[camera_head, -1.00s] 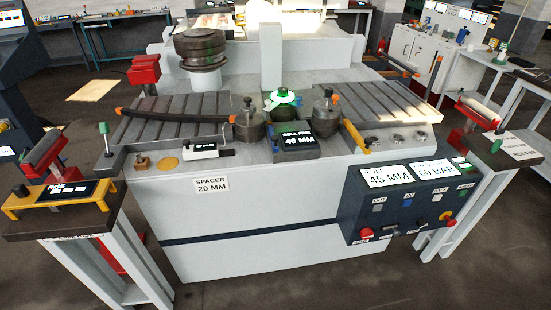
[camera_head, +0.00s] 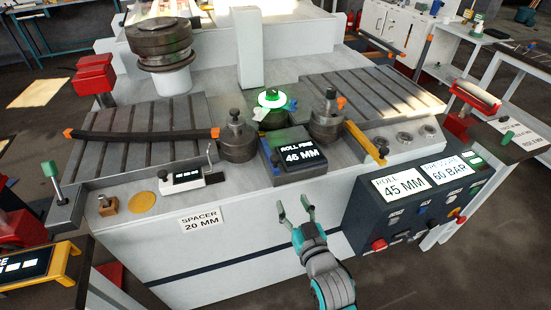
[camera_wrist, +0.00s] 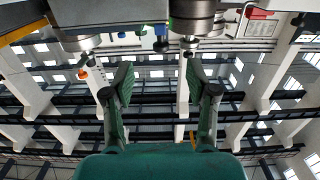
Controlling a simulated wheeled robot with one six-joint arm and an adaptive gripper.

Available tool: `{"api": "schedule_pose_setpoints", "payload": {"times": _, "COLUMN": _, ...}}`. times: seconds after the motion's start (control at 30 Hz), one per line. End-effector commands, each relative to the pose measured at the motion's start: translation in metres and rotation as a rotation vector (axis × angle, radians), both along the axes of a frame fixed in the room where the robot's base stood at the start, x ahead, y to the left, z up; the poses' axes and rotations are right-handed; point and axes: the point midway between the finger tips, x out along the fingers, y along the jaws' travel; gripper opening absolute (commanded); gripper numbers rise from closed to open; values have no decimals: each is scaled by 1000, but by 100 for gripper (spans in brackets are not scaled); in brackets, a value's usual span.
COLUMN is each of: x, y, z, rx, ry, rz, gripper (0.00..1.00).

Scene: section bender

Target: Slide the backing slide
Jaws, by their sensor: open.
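No part is labelled as the backing slide, and I cannot tell which one it is. A dark block with a "ROLL FINE 46 MM" display (camera_head: 302,156) sits at the machine's front middle edge. Behind it is a roller with a lit green ring (camera_head: 271,99), between two dark rollers, a left one (camera_head: 237,141) and a right one (camera_head: 327,118). My gripper (camera_head: 293,205) is open and empty in front of the machine's front face, below the display block and apart from it. In the wrist view its fingers (camera_wrist: 158,82) are spread, with dark cylindrical parts beyond them at the top.
A dark bar with orange ends (camera_head: 145,134) lies across the left slotted bed. A white gauge (camera_head: 183,178) sits at the front left. The control panel (camera_head: 412,205) projects right of my gripper. A white post (camera_head: 249,48) rises behind.

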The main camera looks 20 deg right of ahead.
Motion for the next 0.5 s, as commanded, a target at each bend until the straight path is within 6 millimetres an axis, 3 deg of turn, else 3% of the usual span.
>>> {"api": "schedule_pose_setpoints", "payload": {"times": 0.03, "x": 14, "y": 0, "z": 10, "rx": 0, "ry": -12, "rz": 0, "gripper": 57}}
{"api": "schedule_pose_setpoints", "payload": {"times": 0.2, "x": 39, "y": 0, "z": 28, "rx": -1, "ry": -25, "rz": 1, "gripper": 57}}
{"api": "schedule_pose_setpoints", "payload": {"times": 0.5, "x": 65, "y": 0, "z": 33, "rx": -1, "ry": -29, "rz": 1, "gripper": 57}}
